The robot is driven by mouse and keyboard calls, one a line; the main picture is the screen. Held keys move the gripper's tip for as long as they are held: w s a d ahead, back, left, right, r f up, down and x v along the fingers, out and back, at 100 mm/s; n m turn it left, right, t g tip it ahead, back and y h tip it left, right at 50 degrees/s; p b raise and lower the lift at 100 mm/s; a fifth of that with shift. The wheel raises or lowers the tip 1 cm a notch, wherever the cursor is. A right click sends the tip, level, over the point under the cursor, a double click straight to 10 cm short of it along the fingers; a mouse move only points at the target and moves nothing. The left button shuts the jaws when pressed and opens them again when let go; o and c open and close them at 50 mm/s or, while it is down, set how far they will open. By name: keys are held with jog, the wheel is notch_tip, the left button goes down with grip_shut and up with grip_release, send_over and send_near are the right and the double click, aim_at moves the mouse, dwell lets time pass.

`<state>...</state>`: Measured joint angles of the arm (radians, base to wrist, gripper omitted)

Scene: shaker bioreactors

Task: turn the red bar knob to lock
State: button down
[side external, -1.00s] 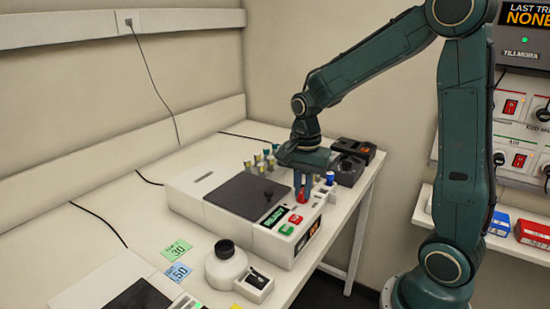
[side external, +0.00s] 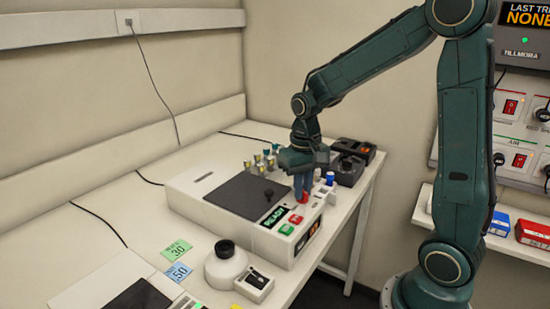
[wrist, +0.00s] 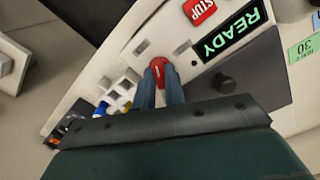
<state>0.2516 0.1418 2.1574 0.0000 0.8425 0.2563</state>
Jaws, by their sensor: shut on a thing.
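The red bar knob (wrist: 158,66) is on the top panel of the white shaker unit (side external: 188,200), close to the lit READY display (wrist: 231,34). In the wrist view a pale mark shows on its red face, between my fingertips. My gripper (wrist: 160,82) points down and is shut on the knob. In the side view my gripper (side external: 302,188) hides most of the knob; only a little red shows at the fingertips. Any lock marking on the panel is too small or hidden to read.
The dark lid (side external: 243,192) with a black knob lies left of my gripper. Vials (side external: 262,160) and a blue-capped item (side external: 330,178) stand nearby.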

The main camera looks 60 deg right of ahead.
jog(key=n, duration=0.5)
jog(key=shift+n, duration=0.4)
jog(key=c, duration=1.5)
grip_release()
jog(key=shift+o, duration=0.2)
jog(key=shift+r, duration=0.15)
notch_tip(320, 180, up, 14)
jog(key=shift+f, duration=0.2)
